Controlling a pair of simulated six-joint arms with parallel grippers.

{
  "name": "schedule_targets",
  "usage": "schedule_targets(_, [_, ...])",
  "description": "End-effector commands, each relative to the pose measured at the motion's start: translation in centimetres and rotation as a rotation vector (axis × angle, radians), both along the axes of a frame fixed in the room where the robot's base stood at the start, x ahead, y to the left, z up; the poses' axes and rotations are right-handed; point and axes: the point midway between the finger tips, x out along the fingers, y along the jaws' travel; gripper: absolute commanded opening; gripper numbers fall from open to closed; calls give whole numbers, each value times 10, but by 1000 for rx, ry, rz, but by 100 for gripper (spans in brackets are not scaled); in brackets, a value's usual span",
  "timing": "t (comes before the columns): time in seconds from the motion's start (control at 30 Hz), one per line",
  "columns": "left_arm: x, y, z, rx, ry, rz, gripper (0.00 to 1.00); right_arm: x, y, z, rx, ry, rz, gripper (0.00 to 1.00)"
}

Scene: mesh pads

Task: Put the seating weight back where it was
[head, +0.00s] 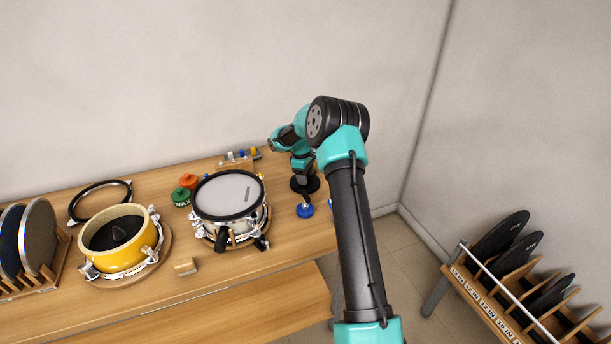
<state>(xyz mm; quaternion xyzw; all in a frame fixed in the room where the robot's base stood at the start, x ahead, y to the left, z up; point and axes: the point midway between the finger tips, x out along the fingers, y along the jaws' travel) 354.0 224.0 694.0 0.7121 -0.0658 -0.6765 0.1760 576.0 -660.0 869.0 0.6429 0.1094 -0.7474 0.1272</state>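A dark round disc (311,187), which may be the seating weight, rests on or just above the right end of the bench. My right gripper (303,175) points down directly over this disc. Its fingers are small and dark against the disc, so I cannot tell whether they are shut on it. A snare drum with a mesh head (228,194) stands to the left of the gripper. My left gripper is not in view.
A blue-based piece (305,210) stands in front of the disc. Green (181,198) and orange (188,181) pieces stand left of the drum. A pad rack (484,294) stands right.

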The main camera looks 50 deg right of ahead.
Motion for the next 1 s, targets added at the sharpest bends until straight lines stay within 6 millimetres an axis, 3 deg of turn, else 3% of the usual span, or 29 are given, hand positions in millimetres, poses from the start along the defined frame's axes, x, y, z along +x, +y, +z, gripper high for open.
schedule_targets(0.1, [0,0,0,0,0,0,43,0,0,0,0,0,0,66])
schedule_targets(0.53, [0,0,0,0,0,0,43,2,0,11,-1,-3,-1,66])
schedule_targets(1.0, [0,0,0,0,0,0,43,13,4,91,-1,-3,0,66])
